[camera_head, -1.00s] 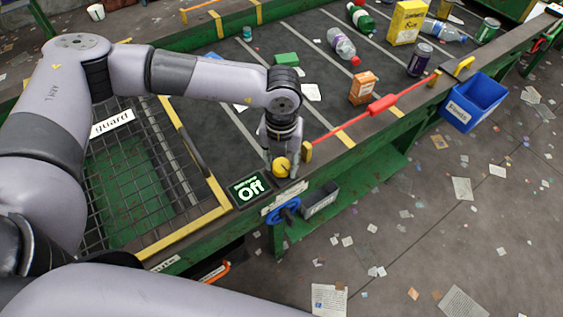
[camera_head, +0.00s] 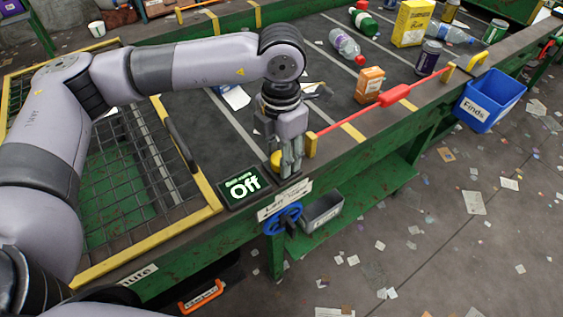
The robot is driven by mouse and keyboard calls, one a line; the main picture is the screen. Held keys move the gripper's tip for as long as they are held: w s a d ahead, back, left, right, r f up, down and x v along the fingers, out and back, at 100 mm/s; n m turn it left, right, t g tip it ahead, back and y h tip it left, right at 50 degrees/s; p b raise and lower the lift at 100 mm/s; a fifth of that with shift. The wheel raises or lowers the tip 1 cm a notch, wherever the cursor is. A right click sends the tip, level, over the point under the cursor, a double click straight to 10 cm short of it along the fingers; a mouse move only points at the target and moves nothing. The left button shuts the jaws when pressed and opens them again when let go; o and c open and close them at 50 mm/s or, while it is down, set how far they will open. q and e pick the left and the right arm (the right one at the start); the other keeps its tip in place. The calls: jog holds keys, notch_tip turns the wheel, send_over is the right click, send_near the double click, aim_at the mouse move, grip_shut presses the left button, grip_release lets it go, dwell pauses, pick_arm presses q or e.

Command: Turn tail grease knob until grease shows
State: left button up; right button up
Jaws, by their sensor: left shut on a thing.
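A yellow knob (camera_head: 276,160) sits on the belt's near frame, just right of the sign reading "Off". My left gripper (camera_head: 289,168) points down over it with its fingers shut on it, hiding much of it. A blue handwheel (camera_head: 284,219) is on the frame's outer side, below a white label (camera_head: 284,200) that I cannot fully read. No grease can be made out. My right gripper is out of view.
The black sign (camera_head: 243,187) reads "Off". A red pull cord (camera_head: 398,94) runs along the frame's edge. A grey box (camera_head: 322,211) hangs beside the handwheel. A wire guard (camera_head: 118,185) is at left. Bottles and cartons lie on the belt (camera_head: 225,125); a blue bin (camera_head: 490,100) is right.

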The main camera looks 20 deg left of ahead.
pick_arm(q)
jog(key=shift+m+b, duration=0.35)
jog(key=shift+m, duration=0.05)
jog(key=o, duration=1.2)
notch_tip(320, 180, up, 12)
